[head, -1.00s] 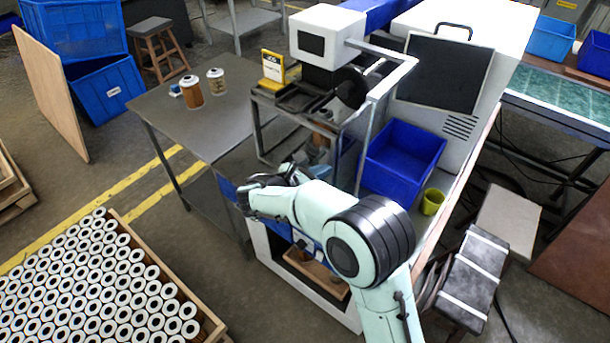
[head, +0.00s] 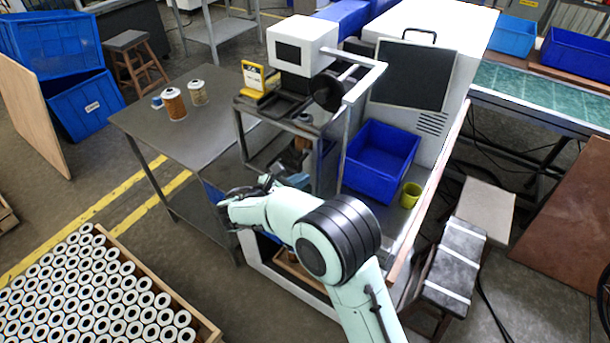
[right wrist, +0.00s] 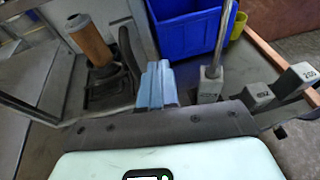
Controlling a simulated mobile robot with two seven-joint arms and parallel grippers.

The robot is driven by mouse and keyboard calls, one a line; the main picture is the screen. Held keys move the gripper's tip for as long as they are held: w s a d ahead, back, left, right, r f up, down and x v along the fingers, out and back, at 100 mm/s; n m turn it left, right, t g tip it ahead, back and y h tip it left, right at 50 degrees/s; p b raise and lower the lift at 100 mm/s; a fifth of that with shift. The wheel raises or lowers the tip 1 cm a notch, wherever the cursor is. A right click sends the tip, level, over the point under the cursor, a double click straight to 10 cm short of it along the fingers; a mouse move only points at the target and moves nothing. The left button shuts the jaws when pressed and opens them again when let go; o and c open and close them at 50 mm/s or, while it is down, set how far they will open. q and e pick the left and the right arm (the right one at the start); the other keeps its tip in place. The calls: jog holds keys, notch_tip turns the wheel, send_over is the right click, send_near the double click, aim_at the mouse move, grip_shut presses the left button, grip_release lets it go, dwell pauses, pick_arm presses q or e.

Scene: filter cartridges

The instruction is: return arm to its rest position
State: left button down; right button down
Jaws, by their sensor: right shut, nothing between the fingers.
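My right arm (head: 325,240) reaches in from the bottom right in the head view, with its forearm bent to the left and the wrist turned back toward the machine bench. My right gripper (head: 297,180) is partly hidden behind the forearm, in front of the bench. In the right wrist view its light blue fingers (right wrist: 157,84) are together, with nothing between them. A brown filter cartridge (right wrist: 90,40) stands in a dark holder to the left of the fingers, apart from them. My left gripper is not in view.
A blue bin (head: 380,165) and a yellow-green cup (head: 410,195) stand on the bench beside the white machine (head: 300,45). Several weights (right wrist: 298,78) are at right in the wrist view. A crate of cartridges (head: 205,330) is lower left.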

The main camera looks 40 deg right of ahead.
jog(key=s+v, duration=0.1)
jog(key=v, duration=0.9)
jog(key=s+f+m+g+y, duration=0.25)
jog(key=s+f+y, duration=0.2)
jog(key=f, duration=0.85)
jog(key=s+f+m+g+y, duration=0.1)
jog(key=s+f+g+y, duration=0.35)
jog(key=f, duration=0.85)
jog(key=s+a+f+m+t+y, duration=0.1)
jog(key=s+a+f+m+y, duration=0.3)
jog(key=s+f+m, duration=0.4)
jog(key=s+a+f+m+t+y, duration=0.1)
jog(key=s+a+f+m+y, duration=0.4)
jog(key=s+f+m, duration=0.3)
jog(key=shift+s+a+f+m+t, duration=0.2)
jog(key=shift+s+a+m+t, duration=0.25)
jog(key=shift+s+m, duration=1.9)
jog(key=shift+w, duration=0.2)
